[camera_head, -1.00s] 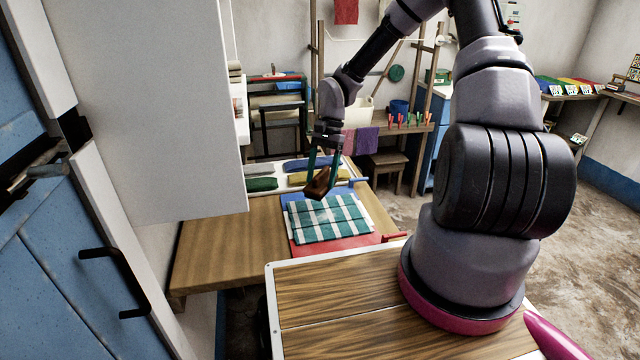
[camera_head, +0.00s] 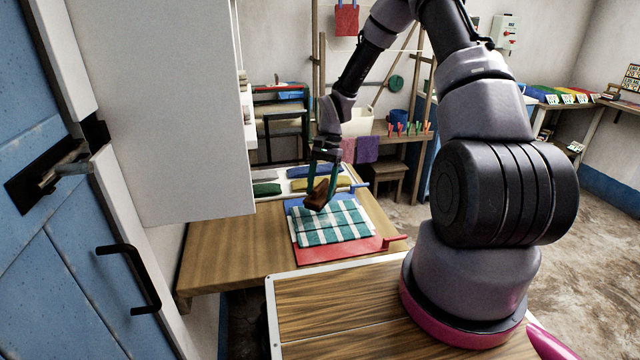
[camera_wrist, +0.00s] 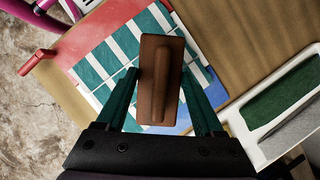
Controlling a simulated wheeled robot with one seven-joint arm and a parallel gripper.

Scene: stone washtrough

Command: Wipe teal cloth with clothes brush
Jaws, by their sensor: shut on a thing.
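The teal cloth (camera_head: 335,232) has white stripes and lies flat on a red and blue board on the wooden table. It also shows in the wrist view (camera_wrist: 122,50). My gripper (camera_head: 322,185) is shut on the brown clothes brush (camera_head: 317,194) and holds it over the far left part of the cloth. In the wrist view the brush (camera_wrist: 160,75) sits between the teal fingers and hides part of the cloth. The brush's underside is hidden, so I cannot tell whether it touches the cloth.
The red board part (camera_head: 345,250) has a red handle at its right. A white tray (camera_head: 298,172) with green, blue and yellow rolled pieces lies beyond the cloth. Bare table (camera_head: 225,250) lies to the left. A white cabinet (camera_head: 160,120) stands close at the left.

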